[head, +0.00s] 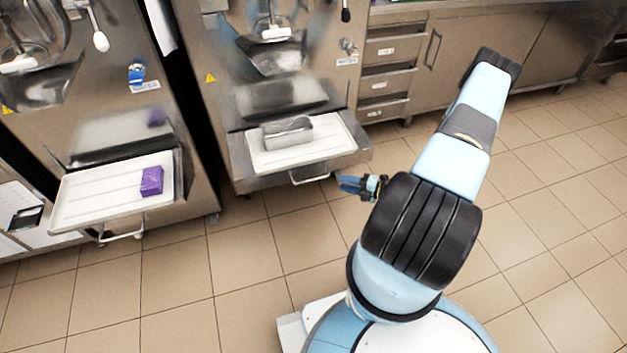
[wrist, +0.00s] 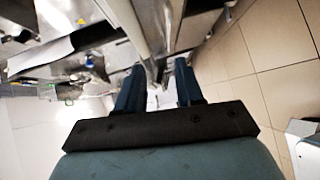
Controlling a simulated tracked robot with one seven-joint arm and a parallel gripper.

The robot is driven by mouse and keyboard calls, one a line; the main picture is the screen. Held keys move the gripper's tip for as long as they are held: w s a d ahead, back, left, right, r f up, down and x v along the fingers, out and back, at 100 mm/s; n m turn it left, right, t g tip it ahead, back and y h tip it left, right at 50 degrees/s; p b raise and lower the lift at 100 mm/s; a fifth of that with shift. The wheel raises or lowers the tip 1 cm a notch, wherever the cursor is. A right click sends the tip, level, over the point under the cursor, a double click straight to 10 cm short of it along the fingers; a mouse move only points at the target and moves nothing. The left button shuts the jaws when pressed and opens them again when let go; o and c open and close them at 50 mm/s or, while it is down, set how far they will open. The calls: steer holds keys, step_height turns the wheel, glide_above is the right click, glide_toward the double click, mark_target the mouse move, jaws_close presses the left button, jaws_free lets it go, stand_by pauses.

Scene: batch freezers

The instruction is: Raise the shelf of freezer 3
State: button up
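Two steel freezers stand side by side in the head view, and I cannot read a number on either. The right freezer (head: 280,85) has a pulled-down shelf with a white tray (head: 335,137) and a wire handle (head: 310,178) under its front edge. The left freezer (head: 105,95) has a similar shelf with a white tray (head: 95,190). My gripper (head: 345,184) is low, just right of the right shelf's handle and apart from it. In the wrist view its two blue fingers (wrist: 158,84) are spread with a gap, and a metal edge (wrist: 150,28) lies beyond them.
A grey metal pan (head: 287,132) lies on the right tray and a purple block (head: 151,181) on the left tray. Steel drawers and cabinets (head: 390,80) line the back right. The tiled floor (head: 250,255) is clear in front.

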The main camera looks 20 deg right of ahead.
mark_target(314, 179)
steer(key=shift+m+t, duration=0.4)
steer(key=shift+m, duration=0.4)
steer(key=x, duration=0.4)
steer(key=f+x, duration=0.1)
steer(key=x, duration=0.4)
steer(key=f+x, duration=0.1)
steer(key=x, duration=0.3)
steer(key=shift+a+f, duration=0.25)
steer(key=shift+a, duration=0.05)
steer(key=shift+h, duration=0.3)
jaws_close()
